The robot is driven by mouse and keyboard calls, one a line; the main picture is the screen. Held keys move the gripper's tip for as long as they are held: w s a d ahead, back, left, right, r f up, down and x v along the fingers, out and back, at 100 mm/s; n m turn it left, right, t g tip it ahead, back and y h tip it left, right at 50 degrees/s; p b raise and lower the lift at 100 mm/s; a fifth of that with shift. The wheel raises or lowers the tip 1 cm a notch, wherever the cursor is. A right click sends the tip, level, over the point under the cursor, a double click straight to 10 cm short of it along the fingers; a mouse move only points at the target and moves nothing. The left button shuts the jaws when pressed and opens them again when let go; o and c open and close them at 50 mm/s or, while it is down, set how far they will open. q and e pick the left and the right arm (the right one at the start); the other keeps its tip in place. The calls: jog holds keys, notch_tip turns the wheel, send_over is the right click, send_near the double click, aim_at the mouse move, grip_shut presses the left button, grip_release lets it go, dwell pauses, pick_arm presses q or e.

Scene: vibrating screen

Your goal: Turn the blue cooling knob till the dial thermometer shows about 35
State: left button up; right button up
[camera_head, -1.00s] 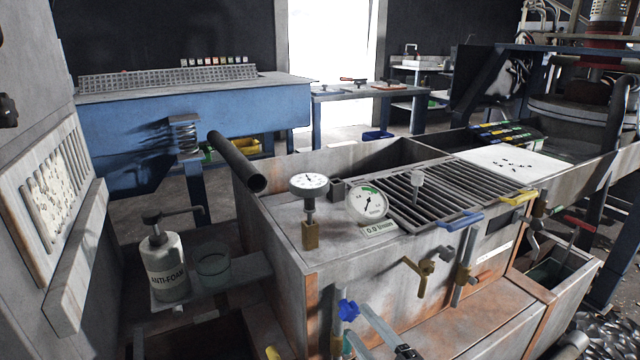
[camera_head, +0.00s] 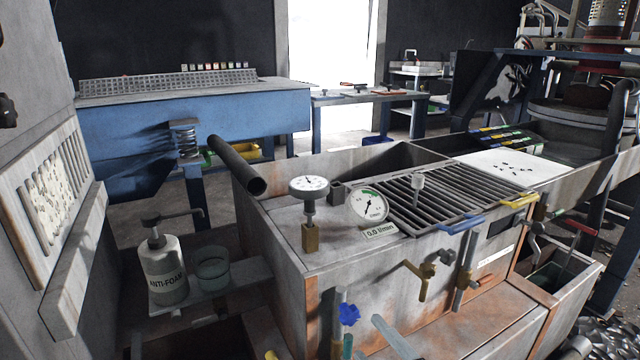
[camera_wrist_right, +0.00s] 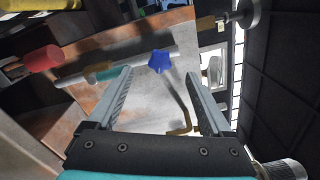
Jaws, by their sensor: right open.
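The blue star-shaped cooling knob (camera_head: 349,314) sits on a pipe at the front of the grey tank; it also shows in the right wrist view (camera_wrist_right: 160,61). The dial thermometer (camera_head: 309,186) has a round white face and stands on a brass fitting at the tank's near left corner; its reading is too small to tell. My right gripper (camera_wrist_right: 160,85) is open and empty. In the right wrist view the knob lies ahead, between the lines of the two fingers, with no visible contact. My left gripper is not seen.
A second gauge (camera_head: 368,205) with a green arc stands above a "0.0 l/min" plate. A brass tap (camera_head: 422,275) is right of the knob. An anti-foam bottle (camera_head: 163,270) and a glass beaker (camera_head: 212,269) stand at the left. A red handle (camera_wrist_right: 40,58) shows in the right wrist view.

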jog(key=shift+s, duration=0.1)
jog(key=v, duration=0.6)
jog(key=shift+b, duration=0.3)
